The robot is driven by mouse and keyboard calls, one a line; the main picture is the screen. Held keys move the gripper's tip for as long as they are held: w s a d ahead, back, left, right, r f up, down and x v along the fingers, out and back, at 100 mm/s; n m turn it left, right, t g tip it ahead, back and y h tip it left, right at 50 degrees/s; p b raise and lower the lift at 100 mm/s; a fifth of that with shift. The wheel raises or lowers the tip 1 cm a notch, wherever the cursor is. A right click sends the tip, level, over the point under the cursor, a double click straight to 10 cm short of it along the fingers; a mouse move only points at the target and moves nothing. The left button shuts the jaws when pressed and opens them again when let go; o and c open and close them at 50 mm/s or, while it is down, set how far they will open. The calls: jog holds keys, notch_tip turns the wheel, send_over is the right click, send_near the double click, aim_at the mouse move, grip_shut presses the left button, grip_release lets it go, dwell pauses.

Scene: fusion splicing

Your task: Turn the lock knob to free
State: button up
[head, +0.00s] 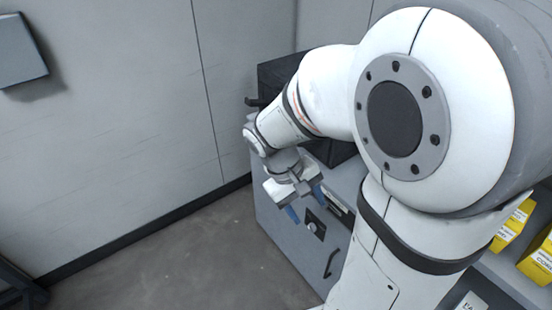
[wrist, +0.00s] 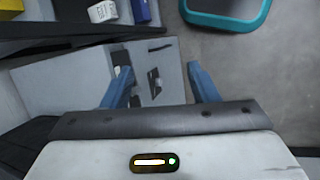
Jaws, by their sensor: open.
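My gripper (head: 305,203) has two blue fingers, spread apart and empty, in front of the cabinet near the knob. In the wrist view my gripper (wrist: 160,69) is open, with a finger on each side of the plate. The fingers appear clear of the knob.
A dark bar handle (head: 331,264) is on the cabinet front beside the knob; it also shows in the wrist view (wrist: 160,47). A dark case (head: 277,77) stands on the cabinet. Yellow boxes (head: 512,230) sit on a shelf at right. A teal-rimmed container (wrist: 228,22) is on the floor. The floor at left is clear.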

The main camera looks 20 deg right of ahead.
jog(key=w+d+f+n+g+h+b, duration=0.25)
jog(key=w+f+h, duration=0.25)
jog(key=f, duration=0.6)
jog(key=n+t+h+b, duration=0.8)
jog(key=n+t, duration=0.2)
jog(key=n, duration=0.3)
send_near(309, 229)
jog(key=d, duration=0.1)
jog(key=shift+x, duration=3.95)
jog(key=shift+c, duration=0.4)
jog(key=c, duration=0.9)
